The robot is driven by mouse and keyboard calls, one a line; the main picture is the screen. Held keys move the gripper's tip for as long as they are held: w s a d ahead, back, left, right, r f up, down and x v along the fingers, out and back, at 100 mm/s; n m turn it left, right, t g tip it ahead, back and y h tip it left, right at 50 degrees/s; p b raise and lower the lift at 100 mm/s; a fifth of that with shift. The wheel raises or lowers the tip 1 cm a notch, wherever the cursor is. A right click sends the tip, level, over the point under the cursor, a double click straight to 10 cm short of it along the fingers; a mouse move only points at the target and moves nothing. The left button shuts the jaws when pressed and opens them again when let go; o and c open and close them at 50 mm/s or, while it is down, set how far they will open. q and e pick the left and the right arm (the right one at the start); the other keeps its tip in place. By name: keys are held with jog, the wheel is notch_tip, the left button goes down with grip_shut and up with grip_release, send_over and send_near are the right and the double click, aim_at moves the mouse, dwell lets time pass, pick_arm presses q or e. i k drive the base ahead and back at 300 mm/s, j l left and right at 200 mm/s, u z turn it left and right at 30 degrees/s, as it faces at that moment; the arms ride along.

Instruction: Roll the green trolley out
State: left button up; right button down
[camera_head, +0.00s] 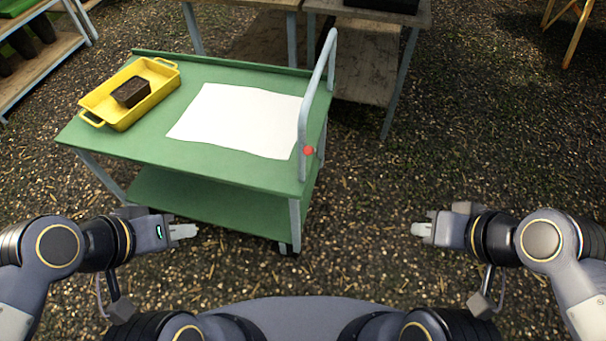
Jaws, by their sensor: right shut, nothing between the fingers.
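The green trolley (235,177) stands ahead of me, left of the middle, with a top deck and a lower shelf (200,197). A grey-blue push handle (304,110) rises at its right end, with a red knob (309,150) low on it. On the top lie a white sheet (240,120) and a yellow tray (120,112) holding a dark brown block (131,92). My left gripper (195,231) is in front of the trolley's near side, touching nothing that I can see; its opening is unclear. My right gripper (415,229) is shut and empty, right of the trolley, away from the handle.
Wooden tables with grey legs (370,72) stand close behind the trolley. A shelf rack (38,70) with dark pots is at the far left. A yellow leg frame (580,30) is at the top right. The brown littered ground is clear to the right.

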aim_at(246, 192)
jog(key=i+l+u, duration=0.1)
jog(key=l, duration=0.2)
jog(key=i+l+u, duration=0.25)
jog(key=l, duration=0.35)
jog(key=i+l+u, duration=0.15)
jog(key=l, duration=0.15)
jog(key=i+j+z, duration=0.25)
jog(key=j, duration=0.15)
